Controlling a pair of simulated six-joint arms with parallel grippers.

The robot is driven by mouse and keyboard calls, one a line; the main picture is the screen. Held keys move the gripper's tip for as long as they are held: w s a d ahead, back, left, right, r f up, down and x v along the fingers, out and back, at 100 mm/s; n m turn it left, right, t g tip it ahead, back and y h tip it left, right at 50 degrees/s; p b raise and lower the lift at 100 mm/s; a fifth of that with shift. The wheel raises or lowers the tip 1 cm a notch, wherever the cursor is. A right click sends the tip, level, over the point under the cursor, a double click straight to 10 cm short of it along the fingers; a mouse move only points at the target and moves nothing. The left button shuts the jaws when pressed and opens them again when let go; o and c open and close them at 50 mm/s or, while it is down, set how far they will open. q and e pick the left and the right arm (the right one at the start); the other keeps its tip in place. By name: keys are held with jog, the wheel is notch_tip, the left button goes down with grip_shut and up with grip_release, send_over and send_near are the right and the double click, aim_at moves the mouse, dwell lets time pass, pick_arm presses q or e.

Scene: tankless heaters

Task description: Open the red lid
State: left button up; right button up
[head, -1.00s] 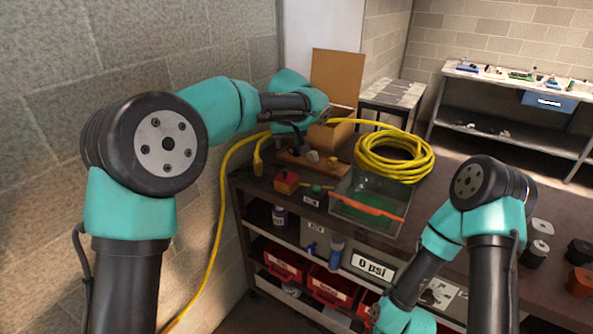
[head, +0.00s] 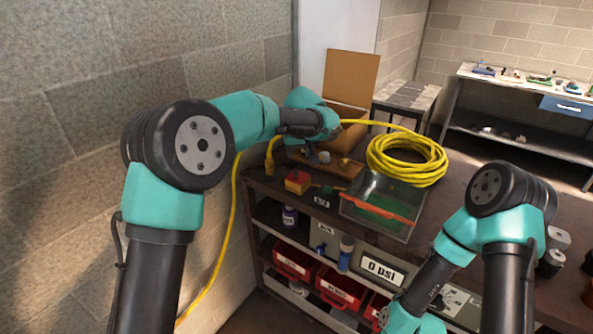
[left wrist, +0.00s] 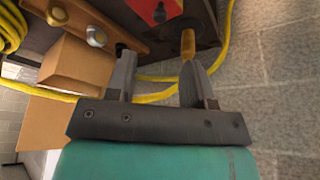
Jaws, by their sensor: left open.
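A small red-topped box with yellow on it (head: 298,182) sits at the left front of the bench; its red top, seemingly the red lid, looks closed. Part of this red box also shows at the top edge of the left wrist view (left wrist: 163,10). My left gripper (head: 310,152) is behind the box, over the wooden board's left end, small and partly hidden by its own wrist. In the left wrist view its two fingers (left wrist: 157,72) are apart and empty, one close to the yellow cable's plug (left wrist: 187,42). My right gripper is out of view.
A wooden board with knobs (head: 340,168), an open cardboard box (head: 350,80) and a yellow hose coil (head: 407,158) are behind. A clear bin with an orange edge (head: 385,205) stands to the right. Red bins (head: 340,290) sit on the shelf below. A wall is left.

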aim_at(296, 171)
pick_arm(q)
jog(key=x, duration=1.1)
jog(key=shift+c, duration=0.4)
jog(key=shift+r, duration=0.1)
grip_shut()
